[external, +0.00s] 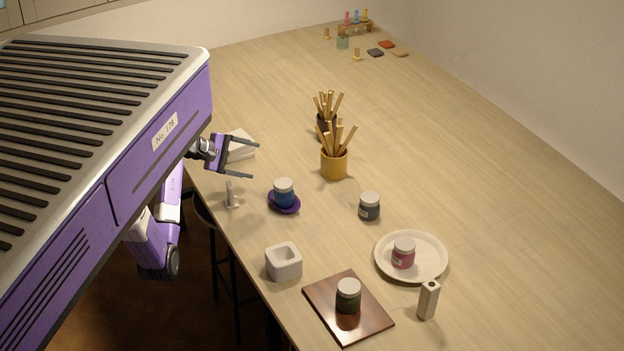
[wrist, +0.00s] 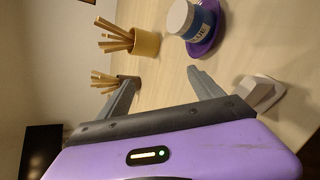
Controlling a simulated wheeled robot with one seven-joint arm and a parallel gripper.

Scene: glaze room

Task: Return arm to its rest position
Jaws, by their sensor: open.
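My gripper (external: 254,159) is open and empty at the table's left edge in the external view. In the wrist view its two grey fingers (wrist: 165,93) are spread, with bare table between them. A blue jar with a white lid (external: 284,192) stands on a purple saucer (external: 291,208), in front of my gripper and apart from it. The jar (wrist: 185,20) also shows at the top of the wrist view. Part of my arm is hidden behind my body in the external view.
A yellow cup of sticks (external: 334,165) and a dark cup of sticks (external: 325,122) stand right of my gripper. A white stand (external: 232,196) is close to it. A dark jar (external: 369,207), a white plate (external: 432,264) and a brown board (external: 371,325) are nearer the front. The back right of the table (external: 470,150) is clear.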

